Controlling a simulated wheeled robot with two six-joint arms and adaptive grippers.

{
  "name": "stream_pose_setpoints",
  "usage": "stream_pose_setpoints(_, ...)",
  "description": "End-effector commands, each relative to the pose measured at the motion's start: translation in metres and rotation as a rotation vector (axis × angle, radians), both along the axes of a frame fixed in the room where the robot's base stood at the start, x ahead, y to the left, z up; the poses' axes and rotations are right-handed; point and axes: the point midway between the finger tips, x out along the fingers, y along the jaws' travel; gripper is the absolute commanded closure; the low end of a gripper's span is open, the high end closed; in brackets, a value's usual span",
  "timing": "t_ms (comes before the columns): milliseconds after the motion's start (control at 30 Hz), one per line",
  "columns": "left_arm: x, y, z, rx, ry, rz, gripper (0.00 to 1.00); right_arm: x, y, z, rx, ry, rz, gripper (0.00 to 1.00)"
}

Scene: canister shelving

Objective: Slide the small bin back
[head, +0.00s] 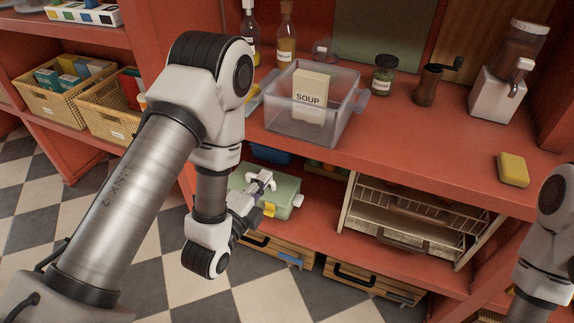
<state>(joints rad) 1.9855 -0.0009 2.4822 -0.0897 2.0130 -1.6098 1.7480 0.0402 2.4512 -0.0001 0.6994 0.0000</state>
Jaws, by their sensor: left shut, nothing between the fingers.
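A small pale green bin (286,190) with light side handles sits on the lower red shelf, partly hidden behind my left gripper. My left gripper (266,181) is shut and empty, with its fingertips at the bin. I cannot tell whether they touch it. A larger clear bin (345,127) stands on the upper shelf and holds a box marked SOUP (311,92). Only part of my right arm shows at the right edge; its gripper is out of view.
A wire rack (420,212) stands right of the green bin on the lower shelf, with wooden drawers (372,283) below. The upper shelf (420,150) overhangs. It carries bottles, a jar (384,76), a grinder (428,85), a dispenser (505,80) and a yellow sponge (513,169).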

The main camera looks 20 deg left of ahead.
Motion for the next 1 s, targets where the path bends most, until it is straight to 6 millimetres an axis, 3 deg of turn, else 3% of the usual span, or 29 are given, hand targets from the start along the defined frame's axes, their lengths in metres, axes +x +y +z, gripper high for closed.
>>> stream_pose_setpoints(33, 0.004, -0.001, -0.004, 0.0, -0.019, -0.003, 1.0, 0.001, 0.0, -0.013, 0.0, -0.002, 0.0, 0.6)
stream_pose_setpoints(167, 0.009, -0.002, 0.004, 0.001, -0.05, -0.006, 1.0, 0.002, 0.0, -0.019, 0.0, -0.005, 0.0, 0.6)
stream_pose_setpoints(367, 0.022, -0.003, 0.012, 0.0, -0.056, -0.006, 1.0, 0.002, 0.0, -0.007, 0.0, -0.005, 0.0, 0.6)
stream_pose_setpoints(800, 0.113, -0.011, 0.012, -0.001, -0.056, -0.005, 1.0, 0.001, 0.0, 0.021, 0.0, -0.004, 0.0, 0.6)
stream_pose_setpoints(1000, 0.142, -0.013, 0.01, -0.001, -0.054, -0.005, 1.0, 0.001, 0.0, 0.03, 0.0, -0.004, 0.0, 0.6)
